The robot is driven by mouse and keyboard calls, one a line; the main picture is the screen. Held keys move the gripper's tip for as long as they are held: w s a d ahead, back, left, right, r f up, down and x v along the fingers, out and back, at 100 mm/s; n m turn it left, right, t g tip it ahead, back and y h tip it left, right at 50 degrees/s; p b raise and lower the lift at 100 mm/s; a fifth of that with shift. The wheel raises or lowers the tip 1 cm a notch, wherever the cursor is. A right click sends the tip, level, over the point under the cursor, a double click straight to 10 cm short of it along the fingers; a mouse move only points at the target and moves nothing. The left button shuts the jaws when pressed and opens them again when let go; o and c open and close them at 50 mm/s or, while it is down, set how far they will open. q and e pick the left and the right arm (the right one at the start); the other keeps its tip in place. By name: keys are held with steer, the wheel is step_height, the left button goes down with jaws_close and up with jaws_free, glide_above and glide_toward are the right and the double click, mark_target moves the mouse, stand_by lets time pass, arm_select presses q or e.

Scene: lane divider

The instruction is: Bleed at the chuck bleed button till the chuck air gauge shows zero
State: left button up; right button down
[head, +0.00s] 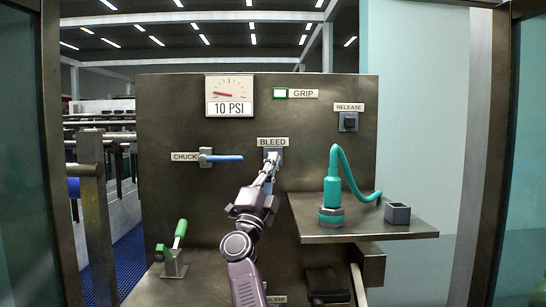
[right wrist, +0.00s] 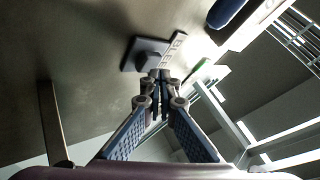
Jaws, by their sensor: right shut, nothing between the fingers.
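The chuck air gauge (head: 229,88) is at the top of the dark panel. Its red needle points left and its display reads 10 PSI. The bleed button sits on a dark plate (right wrist: 144,54) under the BLEED label (head: 272,142); my fingers hide most of it in the head view. My right gripper (head: 272,161) is shut and empty, its fingertips at the button's plate. In the right wrist view the closed fingertips (right wrist: 163,76) reach the plate and label; I cannot tell how far the button is pressed. My left gripper is not in view.
A blue-handled CHUCK lever (head: 226,158) sticks out just left of the button. A RELEASE button (head: 348,122) is up right. A green-handled clamp (head: 179,235) stands lower left.

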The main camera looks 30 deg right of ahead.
steer(key=shift+s+a, duration=0.15)
steer(key=shift+s, duration=0.2)
steer(key=s+a+p, duration=0.1)
steer(key=s+p, duration=0.1)
steer(key=s+a+p, duration=0.1)
steer(key=s, duration=0.1)
steer(key=shift+s+a, duration=0.1)
steer(key=shift+a, duration=0.2)
steer(key=shift+a, duration=0.1)
stand_by(0.5)
